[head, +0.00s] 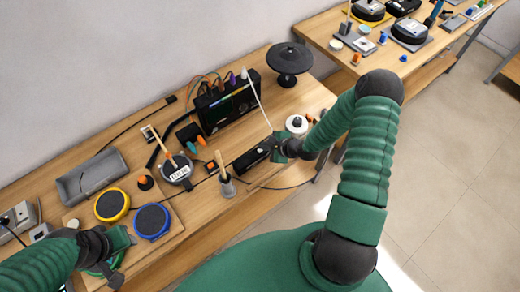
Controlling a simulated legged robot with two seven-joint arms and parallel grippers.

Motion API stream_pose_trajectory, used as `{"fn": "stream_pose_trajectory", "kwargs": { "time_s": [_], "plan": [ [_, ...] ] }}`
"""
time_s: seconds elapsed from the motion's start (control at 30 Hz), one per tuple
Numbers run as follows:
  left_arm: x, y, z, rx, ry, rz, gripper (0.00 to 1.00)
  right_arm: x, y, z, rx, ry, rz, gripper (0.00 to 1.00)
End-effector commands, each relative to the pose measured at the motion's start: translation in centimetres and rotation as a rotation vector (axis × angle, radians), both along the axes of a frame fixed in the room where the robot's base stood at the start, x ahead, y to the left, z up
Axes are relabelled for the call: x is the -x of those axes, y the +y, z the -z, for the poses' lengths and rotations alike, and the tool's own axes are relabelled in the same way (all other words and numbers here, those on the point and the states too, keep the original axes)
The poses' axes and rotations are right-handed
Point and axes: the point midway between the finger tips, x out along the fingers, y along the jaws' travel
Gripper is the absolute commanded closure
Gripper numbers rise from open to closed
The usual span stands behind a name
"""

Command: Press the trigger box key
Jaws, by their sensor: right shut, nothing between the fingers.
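My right gripper (277,148) is at the right part of the wooden workbench, shut and empty. It is over or beside the right end of a low black box (250,158), which may be the trigger box. The gripper and wrist hide that end, so I cannot tell whether a key is touched. A larger black box with a lit display (226,103) stands behind. My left gripper (120,246) is at the lower left, above a green-rimmed pad (108,266) that it partly hides. Its finger opening is not clear.
A yellow-rimmed pad (112,205) and a blue-rimmed pad (152,221) lie on a board. Cables cross the bench.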

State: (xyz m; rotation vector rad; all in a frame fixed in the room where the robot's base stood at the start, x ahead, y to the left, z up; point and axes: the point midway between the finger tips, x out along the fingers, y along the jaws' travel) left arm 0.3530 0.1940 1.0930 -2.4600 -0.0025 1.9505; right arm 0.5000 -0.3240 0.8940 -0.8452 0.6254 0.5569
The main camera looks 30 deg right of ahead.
Motion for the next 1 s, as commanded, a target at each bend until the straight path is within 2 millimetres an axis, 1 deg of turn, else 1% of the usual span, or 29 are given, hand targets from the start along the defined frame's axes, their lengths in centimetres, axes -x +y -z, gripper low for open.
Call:
{"fn": "stream_pose_trajectory", "kwargs": {
  "time_s": [0.3, 0.77, 0.9, 1.0],
  "plan": [
    [0.0, 0.0, 0.02, 0.0, 0.0, 0.0, 0.64, 0.0, 0.18, -0.03, 0.002, 0.0, -0.001, 1.0],
    [0.0, 0.0, 0.28, 0.0, 0.0, 0.0, 0.64, -0.03, 0.04, 0.57, 0.0, -0.001, -0.001, 1.0],
    [0.0, 0.0, 0.18, 0.0, 0.0, 0.0, 0.64, -0.02, 0.05, 0.48, 0.001, 0.0, -0.001, 1.0],
    [0.0, 0.0, -0.29, 0.0, 0.0, 0.0, 0.64, -0.02, 0.18, 0.0, 0.001, 0.0, -0.001, 1.0]
  ]
}}
